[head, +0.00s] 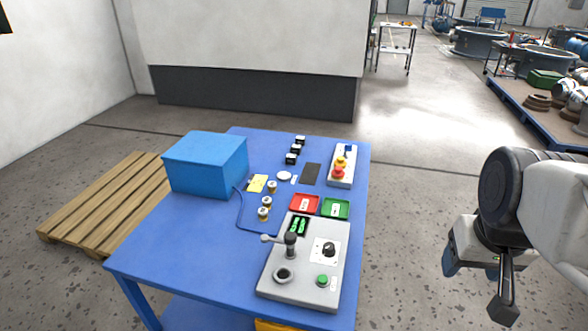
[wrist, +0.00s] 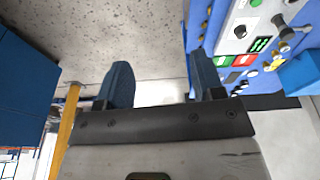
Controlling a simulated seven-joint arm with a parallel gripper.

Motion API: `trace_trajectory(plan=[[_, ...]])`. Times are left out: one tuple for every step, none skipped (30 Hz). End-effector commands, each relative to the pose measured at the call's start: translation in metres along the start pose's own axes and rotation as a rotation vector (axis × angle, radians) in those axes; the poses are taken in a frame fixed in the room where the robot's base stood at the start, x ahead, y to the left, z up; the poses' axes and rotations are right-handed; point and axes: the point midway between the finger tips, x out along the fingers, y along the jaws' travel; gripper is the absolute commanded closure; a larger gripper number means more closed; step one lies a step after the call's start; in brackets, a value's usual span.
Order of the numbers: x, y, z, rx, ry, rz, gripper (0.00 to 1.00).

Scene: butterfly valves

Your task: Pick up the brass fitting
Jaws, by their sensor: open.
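Several small round brass-coloured pieces with pale tops stand in a loose row on the blue table, left of the red tray: a far one (head: 272,187), a middle one (head: 267,202) and a near one (head: 263,213). They look alike, and I cannot tell which is the brass fitting. My gripper (head: 477,284) hangs in the air right of the table, well apart from these pieces. Its two dark blue fingers are spread in the wrist view (wrist: 163,78), with only grey floor between them. It is open and empty.
The blue table (head: 180,262) carries a blue box (head: 205,164), a red tray (head: 304,205), a green tray (head: 335,208), a grey control panel with an upright lever (head: 305,275), and a button panel (head: 342,168). Several black blocks stand at the back. A wooden pallet (head: 105,195) lies left. Floor separates table and gripper.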

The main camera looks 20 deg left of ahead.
Motion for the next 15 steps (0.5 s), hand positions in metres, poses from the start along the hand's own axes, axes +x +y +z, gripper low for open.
trace_trajectory(plan=[[0.0,-0.003,-0.011,-0.026,-0.006,-0.003,0.38],[-0.001,-0.005,-0.018,-0.044,-0.008,-0.004,0.38],[-0.001,-0.007,-0.027,-0.069,-0.012,-0.006,0.38],[-0.001,-0.009,-0.034,-0.089,-0.014,-0.008,0.38],[-0.001,-0.012,-0.042,-0.108,-0.016,-0.01,0.38],[-0.001,-0.015,-0.051,-0.135,-0.02,-0.012,0.38],[-0.001,-0.017,-0.059,-0.156,-0.021,-0.014,0.38],[-0.001,-0.02,-0.066,-0.176,-0.024,-0.016,0.38],[-0.001,-0.024,-0.076,-0.203,-0.027,-0.018,0.38],[0.0,-0.026,-0.084,-0.223,-0.029,-0.02,0.38],[0.001,-0.029,-0.091,-0.244,-0.033,-0.022,0.38],[0.001,-0.034,-0.101,-0.271,-0.035,-0.025,0.38],[0.003,-0.036,-0.108,-0.291,-0.038,-0.027,0.38],[0.003,-0.04,-0.116,-0.311,-0.04,-0.028,0.38],[0.005,-0.044,-0.125,-0.339,-0.043,-0.031,0.38]])
